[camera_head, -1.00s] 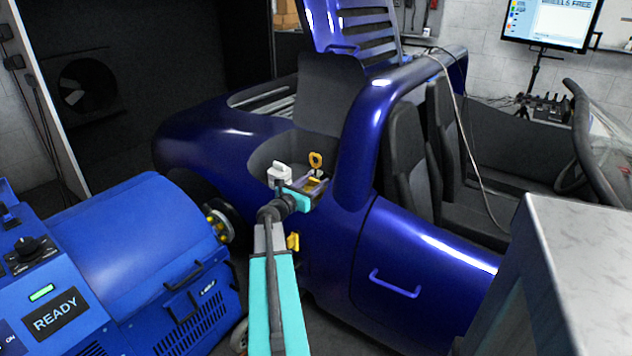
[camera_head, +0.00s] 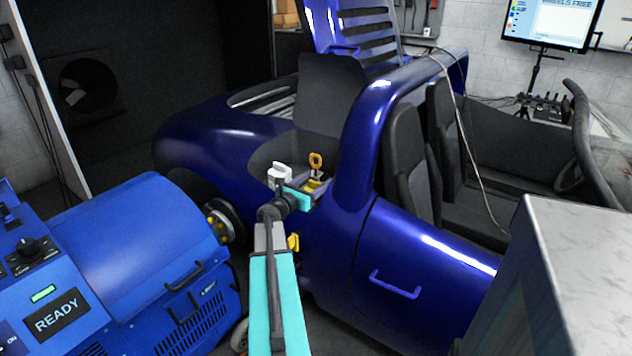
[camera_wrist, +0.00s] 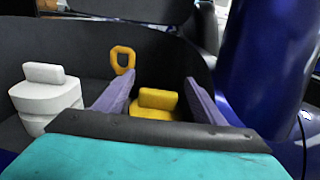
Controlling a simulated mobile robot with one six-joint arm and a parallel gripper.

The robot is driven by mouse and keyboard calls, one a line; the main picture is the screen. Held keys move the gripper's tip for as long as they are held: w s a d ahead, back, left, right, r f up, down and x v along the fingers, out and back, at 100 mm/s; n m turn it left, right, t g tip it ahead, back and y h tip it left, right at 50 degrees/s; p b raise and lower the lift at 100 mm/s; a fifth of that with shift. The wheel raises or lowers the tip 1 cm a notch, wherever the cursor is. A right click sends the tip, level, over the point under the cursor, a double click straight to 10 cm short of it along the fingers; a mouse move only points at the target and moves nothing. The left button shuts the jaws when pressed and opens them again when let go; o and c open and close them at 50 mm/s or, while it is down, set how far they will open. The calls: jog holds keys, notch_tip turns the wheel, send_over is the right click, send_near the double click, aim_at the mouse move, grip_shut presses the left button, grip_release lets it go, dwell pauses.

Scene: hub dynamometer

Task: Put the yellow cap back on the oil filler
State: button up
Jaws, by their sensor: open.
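The yellow cap (camera_wrist: 156,103), with a raised grip bar on top, is in the engine bay of the blue car. In the head view it is a small yellow patch (camera_head: 313,185) just beyond my gripper. My gripper (camera_wrist: 160,92) is open, with one purple finger to the left of the cap and one to the right. Dark gaps show between the fingers and the cap's top. The lower part of the cap and whatever is under it are hidden by my gripper body, so I cannot tell how it is seated. The oil filler opening is not visible.
A white cap (camera_wrist: 45,90) on a white neck stands left of my gripper. A yellow ring handle (camera_wrist: 122,60) rises behind the left finger. The blue car body (camera_head: 345,190) rises close on the right. A blue dynamometer unit (camera_head: 130,250) stands at left.

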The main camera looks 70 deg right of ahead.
jog(key=v, duration=1.2)
jog(key=shift+r, duration=0.2)
dwell(0.5)
